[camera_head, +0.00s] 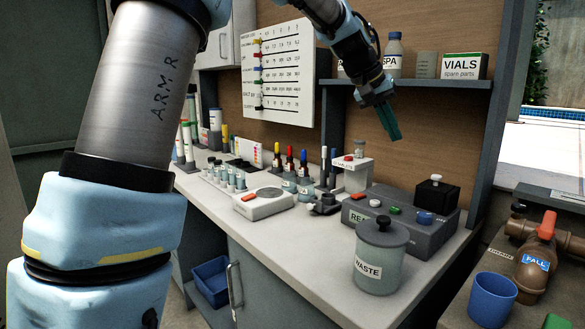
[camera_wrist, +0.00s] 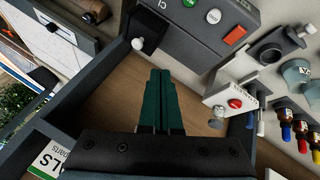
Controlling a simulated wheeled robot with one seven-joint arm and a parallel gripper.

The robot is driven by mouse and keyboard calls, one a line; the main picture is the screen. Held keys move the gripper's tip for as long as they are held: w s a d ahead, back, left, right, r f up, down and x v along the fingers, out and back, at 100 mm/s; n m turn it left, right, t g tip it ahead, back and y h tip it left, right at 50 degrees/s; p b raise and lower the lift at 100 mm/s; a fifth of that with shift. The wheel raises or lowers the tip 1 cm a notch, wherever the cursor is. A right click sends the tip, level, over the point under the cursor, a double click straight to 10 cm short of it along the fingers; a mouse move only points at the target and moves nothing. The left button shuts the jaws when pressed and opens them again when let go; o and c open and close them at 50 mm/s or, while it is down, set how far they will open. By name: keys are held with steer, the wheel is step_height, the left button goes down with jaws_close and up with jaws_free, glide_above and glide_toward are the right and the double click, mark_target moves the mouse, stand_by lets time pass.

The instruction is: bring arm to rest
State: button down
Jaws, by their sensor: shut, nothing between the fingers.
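My arm comes in from the left in the head view and bends over at the top. My gripper (camera_head: 389,122) hangs in the air above the counter, in front of the back board and near the end of the shelf. Its green fingers are shut together and hold nothing. In the wrist view the gripper (camera_wrist: 160,75) shows the two fingers side by side, touching no object.
Below stand a grey device box (camera_head: 400,215) with buttons, a WASTE jar (camera_head: 380,268), dropper bottles (camera_head: 304,168) and vials. A shelf (camera_head: 440,84) with a VIALS box (camera_head: 464,66) is close to the gripper. A blue cup (camera_head: 492,300) stands at lower right.

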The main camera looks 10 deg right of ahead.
steer(key=w+a+f+n+t+y, duration=0.1)
steer(key=a+f, duration=0.4)
steer(key=a, duration=0.3)
steer(key=w+a+f+n+y, duration=0.15)
steer(key=a+f, duration=0.25)
steer(key=a, duration=0.5)
steer(key=a+f+n+t+y, duration=0.1)
steer(key=a+f+n+y, duration=0.1)
steer(key=a+f, duration=0.45)
steer(key=s+a+f+n+y, duration=0.1)
steer(key=s+a+f, duration=0.2)
steer(key=s+a, duration=0.3)
steer(key=s+a+f+n+g+y, duration=0.1)
steer(key=s+a+f, duration=0.3)
steer(key=a, duration=1)
steer(key=shift+s+p, duration=0.4)
steer(key=shift+s, duration=0.45)
